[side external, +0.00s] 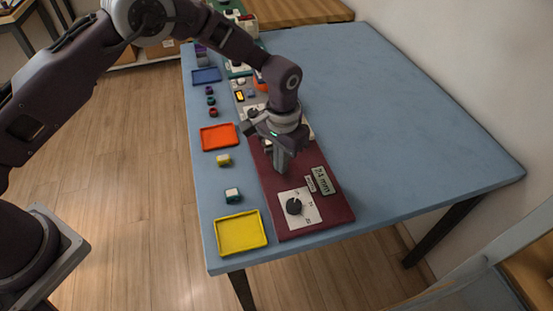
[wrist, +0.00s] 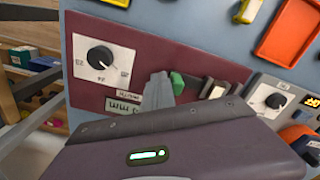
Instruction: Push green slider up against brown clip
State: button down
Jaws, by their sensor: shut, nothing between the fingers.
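The green slider (wrist: 177,82) shows in the wrist view on the maroon board (wrist: 140,57), just right of my gripper's fingertips. My gripper (wrist: 158,86) is shut and empty. Its fingers are beside the slider, and I cannot tell whether they touch it. Right of the slider stand small dark and pale upright pieces; a brownish one (wrist: 221,90) may be the brown clip. The lower parts of these pieces are hidden by my gripper's body. In the side external view my gripper (side external: 282,170) points down over the maroon board (side external: 262,190), and the slider is not distinguishable there.
A black dial on a white plate (side external: 297,208) and a small display (side external: 322,180) sit on the board's near part. A yellow tray (side external: 243,247), an orange tray (side external: 219,148) and small blocks lie to the left. The table's right side is clear.

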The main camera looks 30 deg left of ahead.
jog(key=shift+s+d, duration=0.3)
notch_tip(320, 180, up, 11)
dwell(0.4)
jog(key=s+a+r+n+t, duration=0.1)
jog(key=s+a+r, duration=0.5)
jog(key=r, duration=0.3)
jog(key=s+a+r+n+t, duration=0.1)
jog(key=s+a+r+t, duration=0.1)
jog(key=s+a+r, duration=0.6)
jog(key=s+a+n+t, duration=0.1)
jog(key=s+a, duration=0.3)
jog(key=s, duration=1.1)
jog(key=shift+s+a+r+t, duration=0.25)
jog(key=shift+a+r+t, duration=0.2)
jog(key=shift+t, duration=0.35)
